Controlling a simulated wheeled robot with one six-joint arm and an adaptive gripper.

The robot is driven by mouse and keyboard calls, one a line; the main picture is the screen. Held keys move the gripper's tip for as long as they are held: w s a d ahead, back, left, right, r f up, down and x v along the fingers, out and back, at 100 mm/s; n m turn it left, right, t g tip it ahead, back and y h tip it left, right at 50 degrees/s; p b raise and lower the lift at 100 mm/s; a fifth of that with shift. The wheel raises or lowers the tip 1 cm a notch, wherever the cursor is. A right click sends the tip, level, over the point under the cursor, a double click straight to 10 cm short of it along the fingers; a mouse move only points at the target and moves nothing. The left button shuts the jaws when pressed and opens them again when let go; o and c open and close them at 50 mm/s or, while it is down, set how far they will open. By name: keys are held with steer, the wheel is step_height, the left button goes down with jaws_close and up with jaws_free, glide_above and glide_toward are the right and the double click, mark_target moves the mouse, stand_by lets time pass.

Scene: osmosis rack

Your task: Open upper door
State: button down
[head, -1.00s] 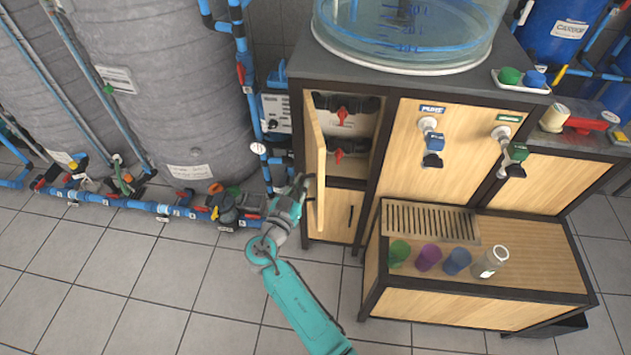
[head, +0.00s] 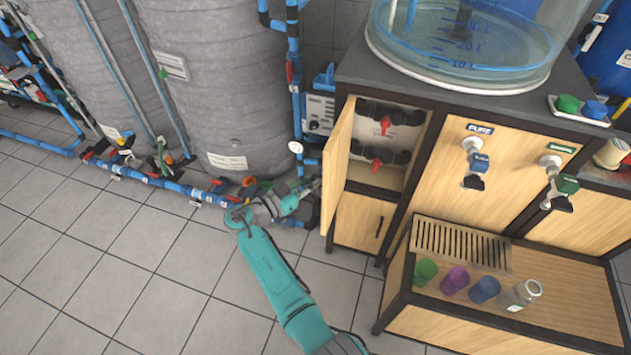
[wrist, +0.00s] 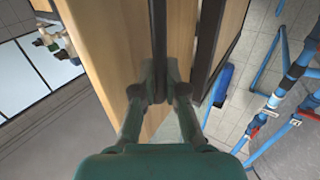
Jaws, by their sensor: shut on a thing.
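The upper door (head: 340,165) is a light wood panel on the left of the cabinet. It stands swung open to the left, with the compartment behind it showing. My gripper (head: 311,186) is at the door's outer side, partly hidden by it. In the wrist view, the fingers of my gripper (wrist: 160,92) are closed around the black bar handle (wrist: 160,50) on the door (wrist: 180,40).
Red-handled valves (head: 383,125) sit inside the open compartment. A lower door (head: 362,220) below is shut. Blue pipes (head: 160,182) and grey tanks (head: 225,90) stand to the left. Tiled floor (head: 150,265) is free in front.

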stand_by(0.3)
steer(key=c, duration=1.2)
jaws_free()
steer(key=shift+d+f, duration=0.1)
steer(key=v, duration=1.2)
